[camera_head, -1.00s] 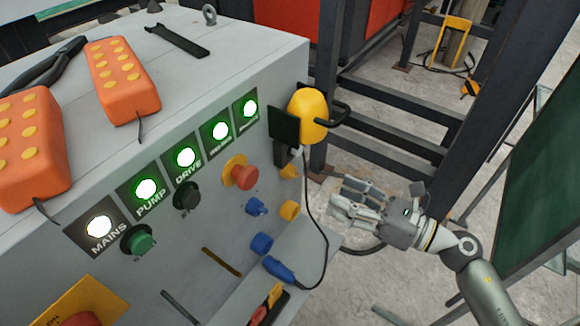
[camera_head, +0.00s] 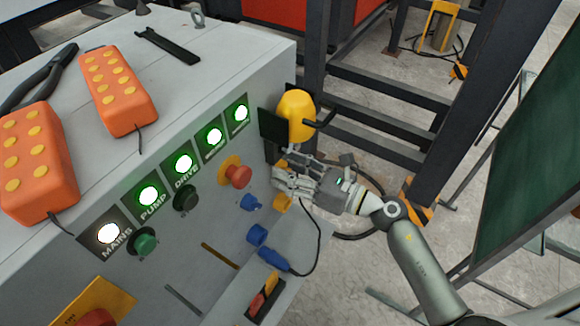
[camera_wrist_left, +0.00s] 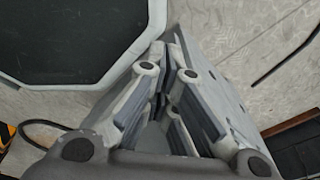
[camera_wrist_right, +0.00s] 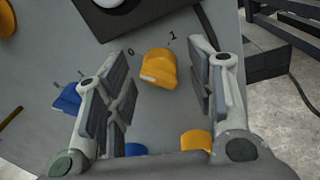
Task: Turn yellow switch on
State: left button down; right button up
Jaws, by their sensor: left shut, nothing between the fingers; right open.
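The yellow switch (camera_wrist_right: 158,68) is a small knob on the grey panel, with printed marks 0 and 1 above it in the right wrist view. I cannot tell surely which mark it points to. My right gripper (camera_wrist_right: 163,62) is open, with its fingers on either side of the switch in that view; whether they touch it is not clear. In the head view the right gripper (camera_head: 282,176) is at the panel's right edge and covers most of the switch. My left gripper (camera_wrist_left: 170,73) is shut and empty, away from the panel over the floor.
A blue switch (camera_head: 250,203), a blue socket (camera_head: 257,235) and a yellow socket (camera_head: 283,203) sit close by. A yellow lamp-like dome (camera_head: 297,115) with a dark bracket is just above my right gripper. A red button (camera_head: 238,175) is to the left. A cable hangs below.

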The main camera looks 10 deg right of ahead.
jog(key=c, duration=1)
jog(key=shift+c, duration=0.2)
jog(key=shift+m, duration=0.3)
jog(key=m+p, duration=0.2)
jog(key=m, duration=0.1)
jog(key=shift+m, duration=0.4)
jog(key=shift+s+f+m+t+p, duration=0.1)
jog(key=shift+m+t+p, duration=0.2)
jog(key=shift+m+p, duration=2.25)
jog(key=shift+f+m+t+p, duration=0.1)
jog(key=shift+m+t+p, duration=0.3)
jog(key=shift+m, duration=4.15)
